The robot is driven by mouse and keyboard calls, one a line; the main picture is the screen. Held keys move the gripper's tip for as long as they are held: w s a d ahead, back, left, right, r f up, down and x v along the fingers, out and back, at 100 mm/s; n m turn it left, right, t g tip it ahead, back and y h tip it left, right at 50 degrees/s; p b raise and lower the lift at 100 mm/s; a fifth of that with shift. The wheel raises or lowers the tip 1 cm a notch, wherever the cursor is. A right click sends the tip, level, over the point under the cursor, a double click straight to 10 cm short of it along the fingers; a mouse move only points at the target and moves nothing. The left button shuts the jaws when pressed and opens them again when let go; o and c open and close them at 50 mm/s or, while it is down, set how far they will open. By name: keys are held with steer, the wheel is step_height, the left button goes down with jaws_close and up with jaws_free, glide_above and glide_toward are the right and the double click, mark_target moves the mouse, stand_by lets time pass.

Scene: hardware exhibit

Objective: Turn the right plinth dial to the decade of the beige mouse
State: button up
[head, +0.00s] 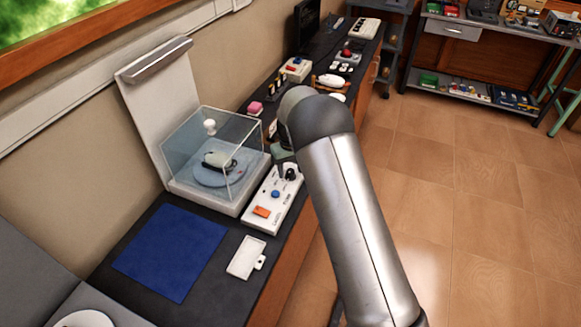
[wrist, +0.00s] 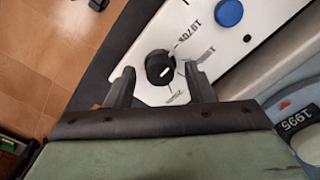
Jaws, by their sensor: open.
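A black dial (wrist: 160,68) sits on a white control panel (wrist: 150,32). The dial (head: 291,174) is at the far end of the panel (head: 285,207) in the head view. It has a short white mark; decade labels surround it, one reading 1970s, the others hard to read. My gripper (wrist: 158,70) is open, its fingers either side of the dial; contact cannot be told. A beige mouse (head: 219,160) lies on a blue-grey turntable (head: 205,177) inside a clear case (head: 240,150). A black tag (wrist: 294,120) reading 1995 shows in the wrist view.
A blue button (head: 275,194) and an orange switch (head: 261,211) share the panel. A blue mat (head: 170,250) and a small white tray (head: 246,257) lie nearer on the dark counter. Several exhibits stand farther along it. Open tiled floor (head: 450,220) lies to the right.

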steer(key=c, duration=1)
